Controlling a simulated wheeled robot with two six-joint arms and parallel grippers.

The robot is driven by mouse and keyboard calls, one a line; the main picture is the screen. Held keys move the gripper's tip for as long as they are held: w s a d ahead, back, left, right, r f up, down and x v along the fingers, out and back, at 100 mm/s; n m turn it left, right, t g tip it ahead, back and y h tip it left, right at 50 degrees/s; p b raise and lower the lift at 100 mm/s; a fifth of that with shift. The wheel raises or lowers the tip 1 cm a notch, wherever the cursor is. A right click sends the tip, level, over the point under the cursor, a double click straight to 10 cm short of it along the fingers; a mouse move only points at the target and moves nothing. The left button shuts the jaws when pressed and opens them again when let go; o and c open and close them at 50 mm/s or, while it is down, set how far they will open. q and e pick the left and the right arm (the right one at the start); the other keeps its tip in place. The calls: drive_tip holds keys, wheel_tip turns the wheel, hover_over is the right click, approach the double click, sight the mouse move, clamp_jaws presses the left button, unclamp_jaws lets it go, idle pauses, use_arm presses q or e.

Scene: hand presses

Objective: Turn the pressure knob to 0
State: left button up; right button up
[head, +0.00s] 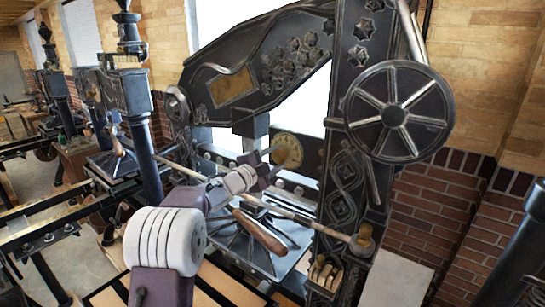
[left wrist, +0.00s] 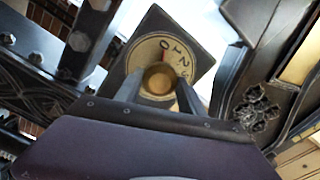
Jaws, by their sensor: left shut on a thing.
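The pressure knob (left wrist: 158,78) is a round brass-coloured knob in the middle of a pale dial (left wrist: 143,50) with dark numerals. In the left wrist view 0, 1 and 2 show at the dial's top and right, and a small red mark lies close to the 0. In the head view the yellowish dial (head: 289,151) sits on the press, behind my gripper. My left gripper (left wrist: 158,92) is shut on the knob, one finger on each side; it also shows in the head view (head: 270,158). The dial's lower part is hidden by the gripper. My right gripper is not in view.
The black press frame has a spoked wheel (head: 397,112) at right. A long rod (head: 280,208) and a wooden handle (head: 259,231) lie close below my left arm. Another press (head: 128,95) stands at left. A brick wall is behind.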

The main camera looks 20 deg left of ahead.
use_arm(q)
drive_tip(key=shift+w+d+r+n, duration=0.15)
drive_tip(key=shift+d+r+n, duration=0.05)
drive_tip(key=shift+r+n, duration=0.3)
drive_tip(key=o, duration=1.1)
drive_tip(key=shift+o, duration=1.3)
drive_tip(key=shift+w+f, duration=0.1)
drive_tip(key=shift+f, duration=0.05)
drive_tip(key=shift+w+d+f, duration=0.15)
drive_tip(key=shift+d+f, duration=0.05)
drive_tip(key=v, duration=0.1)
drive_tip(key=b+v, duration=0.1)
drive_tip(key=v, duration=0.1)
drive_tip(key=b+v, duration=0.1)
drive_tip(key=shift+a+f, duration=0.25)
drive_tip(key=shift+f, duration=0.05)
drive_tip(key=b, duration=0.2)
approach(277, 158)
drive_tip(key=shift+w+d+r, duration=0.35)
drive_tip(key=shift+w, duration=0.1)
